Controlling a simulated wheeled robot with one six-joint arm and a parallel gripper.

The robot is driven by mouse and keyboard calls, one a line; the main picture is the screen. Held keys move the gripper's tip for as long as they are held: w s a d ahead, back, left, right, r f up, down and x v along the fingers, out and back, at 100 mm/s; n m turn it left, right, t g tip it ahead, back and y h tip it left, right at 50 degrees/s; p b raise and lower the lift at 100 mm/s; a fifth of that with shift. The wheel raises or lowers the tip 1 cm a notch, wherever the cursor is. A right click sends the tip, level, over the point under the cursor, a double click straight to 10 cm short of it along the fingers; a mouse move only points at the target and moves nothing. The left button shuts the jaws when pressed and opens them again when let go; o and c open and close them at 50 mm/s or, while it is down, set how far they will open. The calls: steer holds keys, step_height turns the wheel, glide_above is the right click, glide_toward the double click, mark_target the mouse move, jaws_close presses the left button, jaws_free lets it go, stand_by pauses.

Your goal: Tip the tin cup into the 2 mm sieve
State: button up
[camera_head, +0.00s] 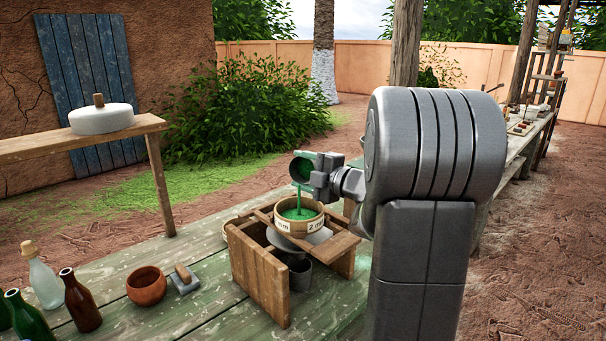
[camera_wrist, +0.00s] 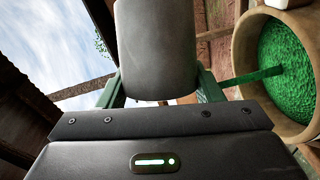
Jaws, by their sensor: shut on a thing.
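My gripper (camera_head: 314,170) is shut on the tin cup (camera_head: 301,170) and holds it tilted, mouth down, above the sieve. In the wrist view the grey cup (camera_wrist: 155,50) sits between the green fingers (camera_wrist: 158,90). A green stream (camera_head: 298,200) runs from the cup into the 2 mm sieve (camera_head: 313,226). The sieve is a round wooden ring marked "2 mm" on a wooden stand, with green material inside. The sieve also shows at the right of the wrist view (camera_wrist: 246,62), with the green stream reaching it. How much is left in the cup is hidden.
The wooden stand (camera_head: 259,276) is on a green table (camera_head: 210,300), with a grey metal vessel (camera_head: 300,275) beneath the sieve. An orange clay bowl (camera_head: 147,287), a small trowel-like tool (camera_head: 184,280) and several bottles (camera_head: 82,302) stand left. A bench (camera_head: 60,140) holds a white round lidded thing (camera_head: 101,119).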

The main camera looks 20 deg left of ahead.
steer(key=shift+s+f+n+y+b, duration=0.35)
steer(key=shift+n+b, duration=0.3)
steer(key=shift+b, duration=1.4)
steer(key=shift+s+f+n+y+b, duration=0.1)
steer(key=shift+f+n+b, duration=0.45)
steer(key=shift+b, duration=1.5)
steer(key=shift+s+r+n+b, duration=0.15)
steer(key=shift+n+b, duration=0.65)
steer(key=shift+b, duration=0.8)
steer(key=shift+r, duration=0.2)
